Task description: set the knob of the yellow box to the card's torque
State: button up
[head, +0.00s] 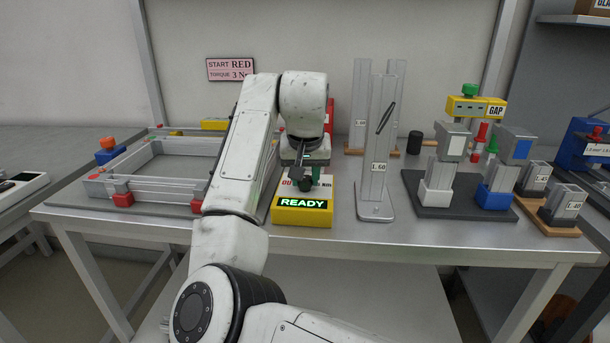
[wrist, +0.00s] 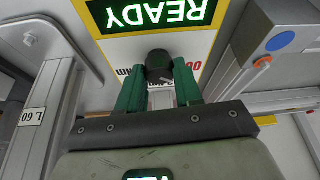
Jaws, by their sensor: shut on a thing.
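The yellow box (head: 301,219) stands near the table's front edge, with a lit green READY display. Its white top carries red characters and a unit label, partly hidden by my gripper. The dark round knob (wrist: 159,65) sits on that top. My gripper (head: 306,178) points down over the box, and its green fingers (wrist: 159,80) are shut on the knob, one on each side. The knob's marks are too small to read. The pink card (head: 230,69) on the back wall reads START RED and TORQUE 3, with the unit partly unclear.
A grey frame (head: 150,178) with red, blue and orange corner pieces lies left of my arm. A tall metal profile marked L 60 (head: 374,185) stands close right of the box. Farther right are a dark base (head: 465,205) with fixtures and a yellow GAP gauge (head: 470,107).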

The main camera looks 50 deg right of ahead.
jog(key=shift+r+m+p, duration=0.1)
jog(key=shift+m+p, duration=0.2)
jog(key=shift+p, duration=0.35)
jog(key=shift+r+m+g+p, duration=0.15)
jog(key=shift+m+g+p, duration=0.25)
jog(key=shift+p, duration=0.55)
jog(key=m+p, duration=0.2)
jog(key=p, duration=0.1)
jog(key=shift+m+g+h, duration=0.3)
jog(key=shift+m+h, duration=0.1)
jog(key=m+g+p, duration=0.1)
jog(key=m+p, duration=0.2)
jog(key=shift+w, duration=0.2)
jog(key=shift+a+f+m+g+p, duration=0.1)
jog(key=shift+f+m+g+p, duration=0.15)
jog(key=shift+m+g+p, duration=0.8)
jog(key=shift+m+t+b, duration=0.3)
jog(key=shift+m+t, duration=0.05)
jog(key=shift+m, duration=0.2)
jog(key=shift+w, duration=0.1)
jog(key=o, duration=1)
jog(key=shift+h, duration=0.3)
